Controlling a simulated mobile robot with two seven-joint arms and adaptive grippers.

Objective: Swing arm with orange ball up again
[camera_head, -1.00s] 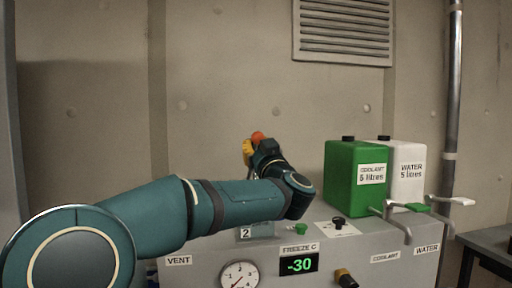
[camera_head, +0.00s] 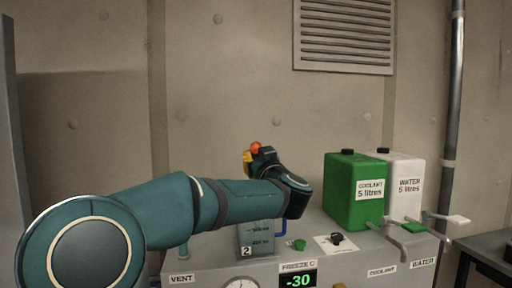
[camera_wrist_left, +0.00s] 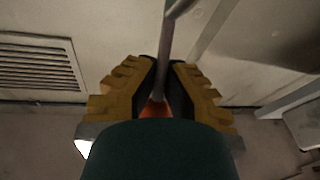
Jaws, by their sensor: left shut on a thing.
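The orange ball (camera_head: 256,146) shows at the tip of my left gripper (camera_head: 249,158), above the back of the grey machine (camera_head: 215,274). In the left wrist view the yellow-fingered left gripper (camera_wrist_left: 163,78) is closed around a thin grey rod (camera_wrist_left: 166,45). The orange ball (camera_wrist_left: 154,109) shows partly between the fingers there, mostly hidden by the gripper's body. The lower part of the swing arm is hidden behind my arm in the head view. My right gripper is in neither view.
Behind my forearm stands a container (camera_head: 258,240) marked 2. A green coolant can (camera_head: 345,205) and white water can (camera_head: 407,204) stand right, with lever taps before them. A green knob (camera_head: 299,245) and black knob (camera_head: 336,239) are on top. The display reads -30.

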